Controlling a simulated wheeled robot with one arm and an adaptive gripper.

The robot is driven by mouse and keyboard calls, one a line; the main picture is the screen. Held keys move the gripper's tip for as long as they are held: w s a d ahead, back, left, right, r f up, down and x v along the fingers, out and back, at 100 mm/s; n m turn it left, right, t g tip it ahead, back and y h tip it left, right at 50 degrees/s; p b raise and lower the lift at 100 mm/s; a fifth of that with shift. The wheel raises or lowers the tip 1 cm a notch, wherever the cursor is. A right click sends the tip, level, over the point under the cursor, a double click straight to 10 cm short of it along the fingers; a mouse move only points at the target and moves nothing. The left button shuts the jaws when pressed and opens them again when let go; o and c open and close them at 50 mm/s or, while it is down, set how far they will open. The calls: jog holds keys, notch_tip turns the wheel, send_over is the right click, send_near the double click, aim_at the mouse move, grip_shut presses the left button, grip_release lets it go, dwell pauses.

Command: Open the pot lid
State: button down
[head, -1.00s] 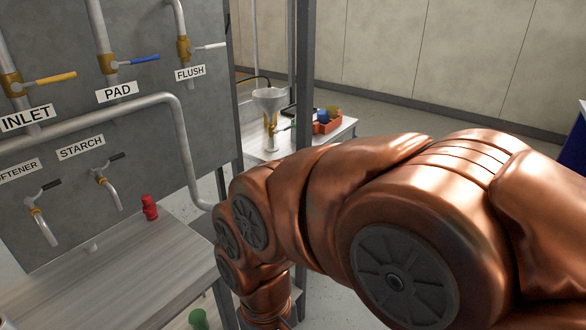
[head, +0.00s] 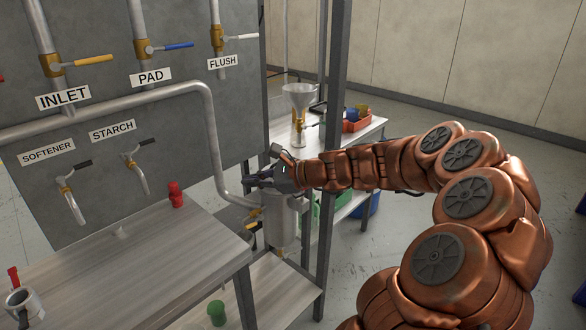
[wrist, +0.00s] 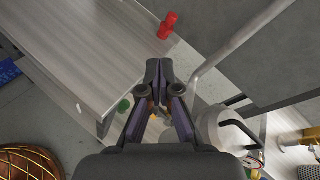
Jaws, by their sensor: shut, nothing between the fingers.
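The pot (head: 280,222) is a pale grey cylinder beside the right end of the wooden bench, below the bent pipe. My gripper (head: 249,178) is above and slightly left of it in the head view and hides most of its top. In the wrist view the fingers (wrist: 158,68) are closed together with nothing between them. The pot's pale rounded top (wrist: 212,128) shows to the right of the fingers, with a dark curved handle (wrist: 240,124) on it. My fingers are apart from that handle. Whether the lid is shut is hard to tell.
A bent pipe (head: 213,130) runs down close to my gripper. A red object (head: 175,195) stands on the bench (head: 130,250), with a metal mug (head: 24,305) at the left. A dark post (head: 331,150) stands behind my forearm. A green object (head: 217,312) is lower down.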

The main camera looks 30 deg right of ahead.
jog(key=w+d+f+m+t+h, duration=0.1)
jog(key=d+f+m+t+h, duration=0.3)
jog(key=d, duration=0.7)
jog(key=d+f+m+h, duration=0.1)
jog(key=d+m, duration=0.6)
jog(key=d, duration=0.3)
jog(key=shift+d+p+x, duration=0.15)
jog(key=shift+p+x, duration=0.2)
jog(key=shift+x, duration=2.1)
jog(key=shift+d+p+x, duration=0.15)
jog(key=shift+p+x, duration=0.15)
jog(key=shift+x, duration=2.15)
jog(key=shift+w+r, duration=0.1)
jog(key=shift+w, duration=0.05)
jog(key=shift+w+r+h+p, duration=0.2)
jog(key=shift+h+p, duration=0.1)
jog(key=shift+p, duration=0.4)
